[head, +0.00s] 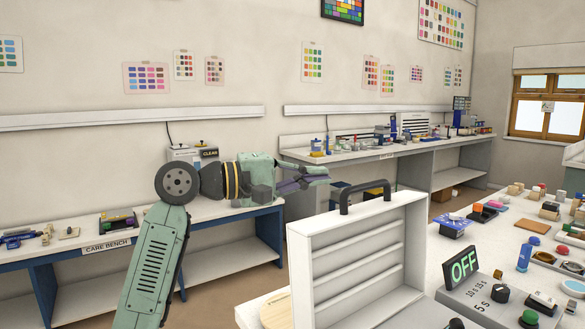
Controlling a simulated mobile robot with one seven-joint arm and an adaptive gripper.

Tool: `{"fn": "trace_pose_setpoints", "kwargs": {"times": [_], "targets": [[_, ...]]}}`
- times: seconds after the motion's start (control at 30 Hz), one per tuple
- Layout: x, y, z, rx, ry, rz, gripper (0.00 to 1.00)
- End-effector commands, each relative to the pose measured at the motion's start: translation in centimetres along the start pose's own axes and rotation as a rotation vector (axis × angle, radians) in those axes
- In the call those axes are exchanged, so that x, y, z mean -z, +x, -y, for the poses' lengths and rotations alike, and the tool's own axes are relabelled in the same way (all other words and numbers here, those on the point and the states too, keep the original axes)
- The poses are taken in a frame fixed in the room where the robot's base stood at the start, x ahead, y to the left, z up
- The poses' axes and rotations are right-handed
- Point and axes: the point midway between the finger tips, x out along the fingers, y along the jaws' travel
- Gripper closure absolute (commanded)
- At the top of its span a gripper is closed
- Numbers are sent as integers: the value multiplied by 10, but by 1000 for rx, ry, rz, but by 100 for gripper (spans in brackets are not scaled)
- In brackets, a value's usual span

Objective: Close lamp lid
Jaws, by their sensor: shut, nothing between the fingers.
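The lamp lid (358,250) is a pale box-like cover with a black handle (365,193) on its top edge. It stands raised, its ribbed inside facing right, at the lower middle of the head view. The lamp's grey control box (480,303) is to its right, with a green "OFF" display (462,266). My gripper (322,176) is shut and empty. In the picture it appears just left of and slightly above the handle, apart from it. The lower part of the lamp is cut off by the frame's bottom edge.
The care bench (60,256) is at left, and another bench (420,147) is along the back wall.

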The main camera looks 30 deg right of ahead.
Motion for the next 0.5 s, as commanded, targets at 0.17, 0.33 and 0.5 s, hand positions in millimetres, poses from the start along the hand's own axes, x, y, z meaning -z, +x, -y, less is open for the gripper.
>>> {"fn": "trace_pose_setpoints", "kwargs": {"times": [0.17,0.33,0.5], "targets": [[-6,32,-4,-2,1,2,100],[-28,36,-2,-2,0,0,100],[-38,38,-1,-2,-2,0,100]]}}
